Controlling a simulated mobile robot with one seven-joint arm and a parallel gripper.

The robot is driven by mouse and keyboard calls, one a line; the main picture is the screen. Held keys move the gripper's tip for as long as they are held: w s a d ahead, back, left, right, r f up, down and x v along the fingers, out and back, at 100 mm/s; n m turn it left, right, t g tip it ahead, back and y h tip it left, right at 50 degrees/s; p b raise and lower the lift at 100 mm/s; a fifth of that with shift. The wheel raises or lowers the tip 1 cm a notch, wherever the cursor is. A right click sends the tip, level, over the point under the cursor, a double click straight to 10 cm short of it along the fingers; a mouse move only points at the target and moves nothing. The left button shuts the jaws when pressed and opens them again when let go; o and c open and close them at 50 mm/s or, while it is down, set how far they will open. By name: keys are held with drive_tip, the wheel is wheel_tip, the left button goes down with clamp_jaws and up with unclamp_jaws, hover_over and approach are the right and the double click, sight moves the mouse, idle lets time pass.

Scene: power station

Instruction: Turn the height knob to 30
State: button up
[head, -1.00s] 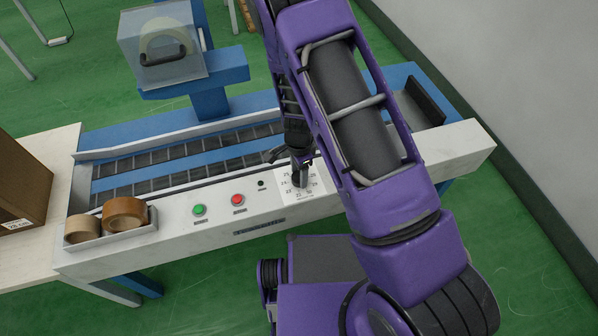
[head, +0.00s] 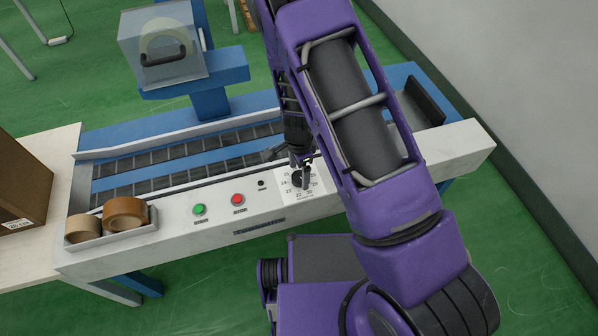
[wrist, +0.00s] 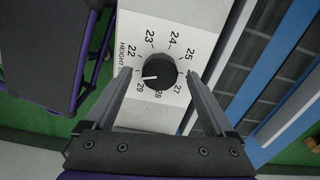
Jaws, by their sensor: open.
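The height knob (wrist: 157,72) is a round black knob on a white dial plate (wrist: 178,20) marked HEIGHT, with numbers around it. In the wrist view its white pointer mark aims left and slightly down, between 22 and 29 and nearer 29. The label at that spot is hidden or unreadable behind the left finger. My gripper (wrist: 158,74) is open, one finger on each side of the knob, with gaps to it. In the head view the knob (head: 298,179) sits just below my gripper (head: 301,163).
A green button (head: 199,210) and a red button (head: 238,199) sit left of the dial on the white panel. Tape rolls (head: 125,213) lie in a tray further left. A roller conveyor (head: 180,155) runs behind the panel.

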sight(299, 176)
wheel_tip(299, 176, up, 17)
drive_tip(key=p, duration=0.3)
drive_tip(key=shift+f, duration=0.15)
